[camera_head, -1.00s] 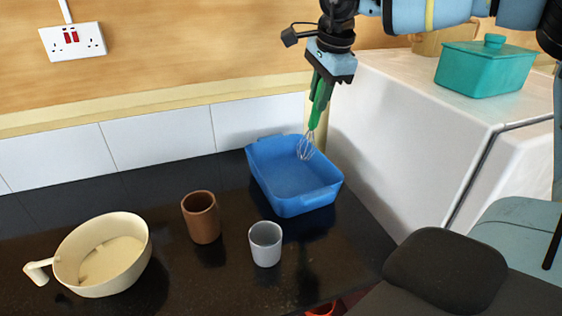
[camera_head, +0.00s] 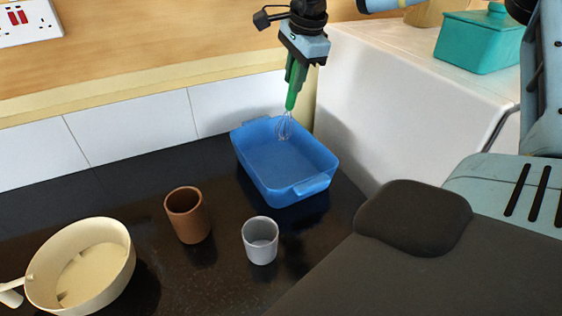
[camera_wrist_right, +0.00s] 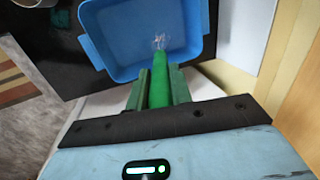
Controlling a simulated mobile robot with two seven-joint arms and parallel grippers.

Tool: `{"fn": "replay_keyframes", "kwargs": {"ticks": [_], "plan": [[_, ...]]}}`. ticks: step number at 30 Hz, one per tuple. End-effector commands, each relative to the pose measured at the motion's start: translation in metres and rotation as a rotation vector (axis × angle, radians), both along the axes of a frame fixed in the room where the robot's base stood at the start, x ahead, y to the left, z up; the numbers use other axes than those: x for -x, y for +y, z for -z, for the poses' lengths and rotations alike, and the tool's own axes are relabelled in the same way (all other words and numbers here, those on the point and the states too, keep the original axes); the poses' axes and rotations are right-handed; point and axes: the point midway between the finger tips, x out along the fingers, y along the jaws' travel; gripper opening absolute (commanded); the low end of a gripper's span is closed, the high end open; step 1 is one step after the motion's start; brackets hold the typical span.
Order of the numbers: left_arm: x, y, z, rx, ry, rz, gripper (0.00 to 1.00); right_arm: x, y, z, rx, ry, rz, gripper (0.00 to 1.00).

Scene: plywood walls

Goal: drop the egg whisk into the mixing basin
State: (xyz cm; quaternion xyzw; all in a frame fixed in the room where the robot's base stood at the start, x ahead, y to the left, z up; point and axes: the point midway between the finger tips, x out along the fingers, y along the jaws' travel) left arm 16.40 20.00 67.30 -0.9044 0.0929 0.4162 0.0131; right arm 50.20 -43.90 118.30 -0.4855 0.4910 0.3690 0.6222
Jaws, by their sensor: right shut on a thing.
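The egg whisk has a green handle (camera_head: 292,98) and a wire head (camera_head: 284,127). My right gripper (camera_head: 297,72) is shut on the handle and holds it with the wires pointing down. The mixing basin is a blue rectangular tub (camera_head: 265,185) on the dark counter. In the head view the wire head overlaps the back part of the basin; whether it touches the basin cannot be told. In the right wrist view the handle (camera_wrist_right: 159,82) sits between the green fingers, and the wires show over the blue basin (camera_wrist_right: 118,42). My left gripper is not in view.
A brown cup (camera_head: 188,215), a grey cup (camera_head: 260,240) and a cream pan (camera_head: 82,265) stand on the counter left of and in front of the basin. A white cabinet (camera_head: 385,100) with a teal lidded box (camera_head: 478,42) rises at the right.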

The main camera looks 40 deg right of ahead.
Motion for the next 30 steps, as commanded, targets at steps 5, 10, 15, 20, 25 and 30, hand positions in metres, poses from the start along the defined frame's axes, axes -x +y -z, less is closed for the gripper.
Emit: {"fn": "replay_keyframes", "kwargs": {"ticks": [5,10,15,20,25,30], "plan": [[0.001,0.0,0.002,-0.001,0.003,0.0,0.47,0.0,0.0,0.019,0.001,0.001,0.0,0.0],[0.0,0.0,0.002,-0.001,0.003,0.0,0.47,0.0,0.0,0.028,0.0,0.0,0.0,0.0],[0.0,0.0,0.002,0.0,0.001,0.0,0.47,0.0,0.0,0.03,0.0,-0.001,0.0,0.0],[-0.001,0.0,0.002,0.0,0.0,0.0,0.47,0.0,0.0,0.029,0.001,-0.002,0.0,0.0],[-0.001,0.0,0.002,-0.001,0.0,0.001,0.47,0.0,0.0,0.029,0.0,-0.001,0.0,0.42],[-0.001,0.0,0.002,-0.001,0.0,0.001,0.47,0.0,0.0,0.029,0.0,-0.001,0.0,0.47]]}}
